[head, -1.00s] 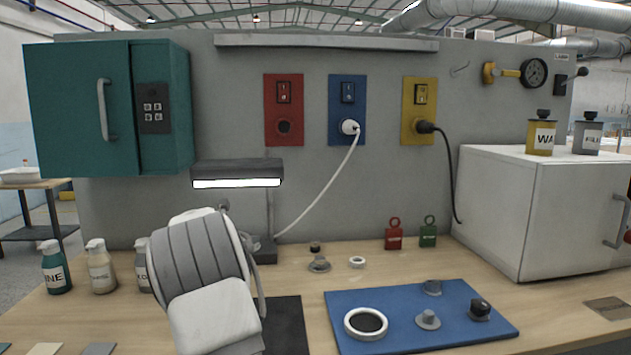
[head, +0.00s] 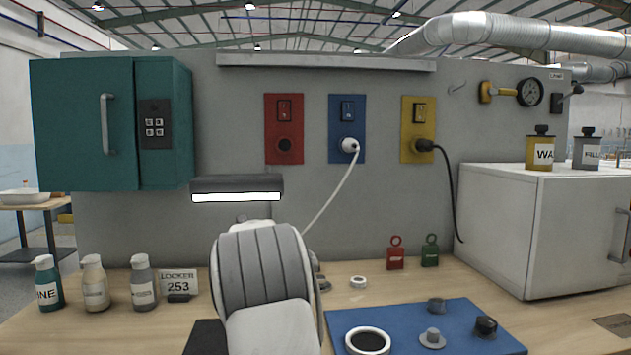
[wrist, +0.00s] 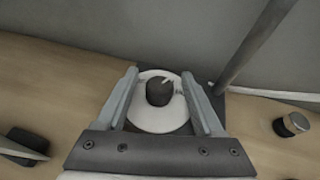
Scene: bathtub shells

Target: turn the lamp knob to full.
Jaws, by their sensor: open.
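The lamp (head: 237,189) is lit, with its bar-shaped head glowing white below, in the head view. Its base is hidden there behind my arm. In the wrist view a dark knob (wrist: 159,91) with a pale pointer mark stands on a white round dial (wrist: 157,119). The pointer aims to the upper right. My gripper (wrist: 160,88) is open, with one finger on each side of the knob and a gap visible on both sides. The fingers are hidden in the head view.
The lamp post (wrist: 252,45) rises just right of the fingers in the wrist view. A locker 253 sign (head: 178,282) and several bottles (head: 95,284) stand left of my arm. A blue mat (head: 418,312) with parts lies right.

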